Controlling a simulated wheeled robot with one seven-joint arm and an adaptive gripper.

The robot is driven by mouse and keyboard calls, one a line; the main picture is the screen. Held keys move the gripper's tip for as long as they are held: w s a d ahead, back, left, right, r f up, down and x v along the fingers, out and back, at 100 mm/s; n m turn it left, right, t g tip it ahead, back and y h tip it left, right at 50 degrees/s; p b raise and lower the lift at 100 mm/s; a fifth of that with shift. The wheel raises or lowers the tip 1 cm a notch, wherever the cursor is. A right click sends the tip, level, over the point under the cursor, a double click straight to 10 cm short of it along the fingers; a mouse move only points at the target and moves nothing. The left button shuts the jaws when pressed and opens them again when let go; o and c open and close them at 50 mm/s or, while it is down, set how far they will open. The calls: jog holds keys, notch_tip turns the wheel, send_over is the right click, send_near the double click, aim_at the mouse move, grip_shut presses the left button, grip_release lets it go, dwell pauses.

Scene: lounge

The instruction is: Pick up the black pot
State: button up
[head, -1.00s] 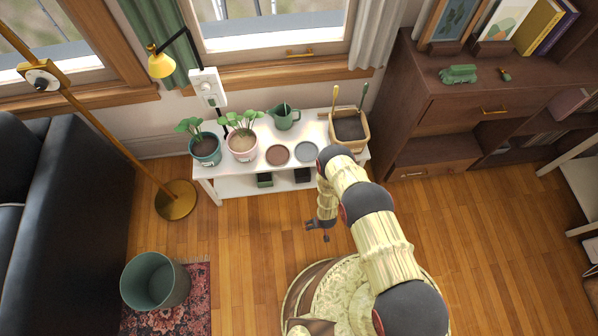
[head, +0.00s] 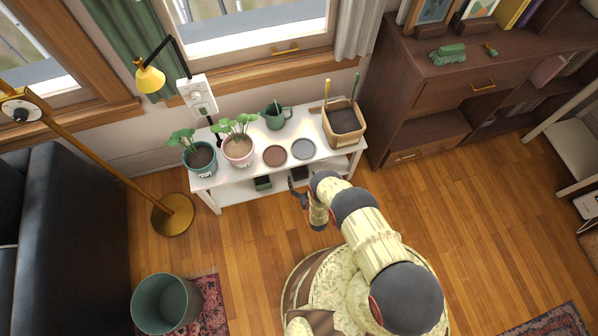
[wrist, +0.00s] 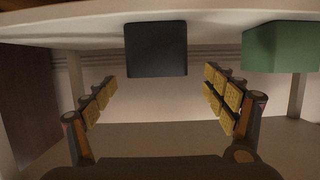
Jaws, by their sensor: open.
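The black pot (head: 299,172) is on the lower shelf of the white plant stand (head: 207,182), partly hidden under the top board in the head view. In the wrist view, which looks upside down, the black pot (wrist: 156,49) is a dark square block against the shelf surface. My gripper (head: 297,188) is at the front of the lower shelf. In the wrist view my gripper (wrist: 161,82) is open, with a padded finger to each side of the pot's line. The pot is ahead between the fingers, and I see no contact.
A green pot (wrist: 281,47) stands beside the black pot on the same shelf, near one finger's side. The top board above carries two potted plants, saucers, a green watering can (head: 276,117) and a wooden planter (head: 344,122). White legs frame the shelf.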

jog(key=b, duration=0.3)
send_over(299, 173)
jog(key=shift+f, duration=0.85)
jog(key=shift+c, duration=0.8)
jog(key=c, duration=1.1)
